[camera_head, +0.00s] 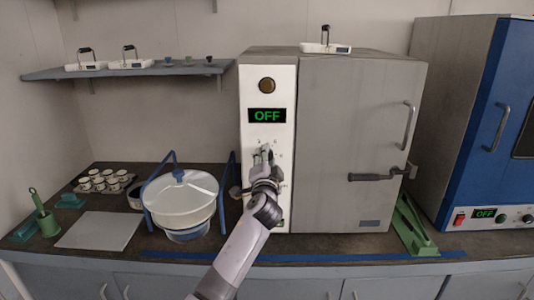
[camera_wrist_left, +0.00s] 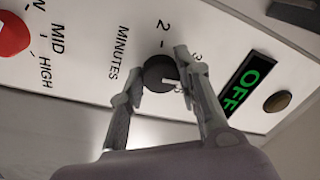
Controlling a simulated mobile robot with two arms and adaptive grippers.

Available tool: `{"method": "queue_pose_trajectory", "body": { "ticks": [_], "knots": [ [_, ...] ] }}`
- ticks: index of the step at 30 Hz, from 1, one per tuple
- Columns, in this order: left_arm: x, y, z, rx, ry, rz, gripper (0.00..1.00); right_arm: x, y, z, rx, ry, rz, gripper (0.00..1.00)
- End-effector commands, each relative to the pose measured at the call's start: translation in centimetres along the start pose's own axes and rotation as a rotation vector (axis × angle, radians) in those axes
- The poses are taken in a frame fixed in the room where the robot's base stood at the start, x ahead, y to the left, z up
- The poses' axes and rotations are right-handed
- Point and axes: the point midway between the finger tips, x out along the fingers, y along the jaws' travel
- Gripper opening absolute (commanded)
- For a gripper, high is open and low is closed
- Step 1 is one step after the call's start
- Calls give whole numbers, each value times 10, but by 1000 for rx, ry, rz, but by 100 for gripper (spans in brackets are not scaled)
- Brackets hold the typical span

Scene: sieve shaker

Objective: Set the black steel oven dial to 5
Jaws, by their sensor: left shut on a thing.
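The steel oven (camera_head: 348,140) stands on the bench, with a pale control panel (camera_head: 253,88) on its left side. Its display (camera_head: 267,115) reads OFF in green, also in the left wrist view (camera_wrist_left: 247,84). The black dial (camera_wrist_left: 157,72) sits between the fingers of my left gripper (camera_wrist_left: 158,79), which is shut on it. A white mark shows on the dial. The numbers 2 and 3 and the word MINUTES are printed around it; other numbers are hidden. In the head view my left gripper (camera_head: 264,158) covers the dial. My right gripper is not in view.
A red knob (camera_wrist_left: 10,35) with MID and HIGH labels is on the same panel. A white sieve pan (camera_head: 180,193) in a blue frame stands left of my arm. A blue oven (camera_head: 480,120) stands right, past a green stand (camera_head: 412,225).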

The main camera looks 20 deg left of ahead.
Motion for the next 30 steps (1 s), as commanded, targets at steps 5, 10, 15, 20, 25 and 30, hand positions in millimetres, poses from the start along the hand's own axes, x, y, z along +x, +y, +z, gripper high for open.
{"method": "queue_pose_trajectory", "body": {
  "ticks": [5, 10, 15, 20, 25, 30],
  "knots": [
    [1, -4, -2, 170, 15, 10, 3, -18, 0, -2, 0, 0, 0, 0],
    [0, -4, -2, 328, 27, 21, 3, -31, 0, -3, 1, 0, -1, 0],
    [0, -4, -2, 469, 38, 30, 3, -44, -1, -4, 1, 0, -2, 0],
    [0, -4, -2, 577, 46, 37, 3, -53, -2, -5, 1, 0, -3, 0],
    [0, -3, -2, 656, 53, 43, 3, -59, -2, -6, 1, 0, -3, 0],
    [0, -2, -1, 702, 56, 45, 3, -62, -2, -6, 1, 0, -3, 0]
  ]
}}
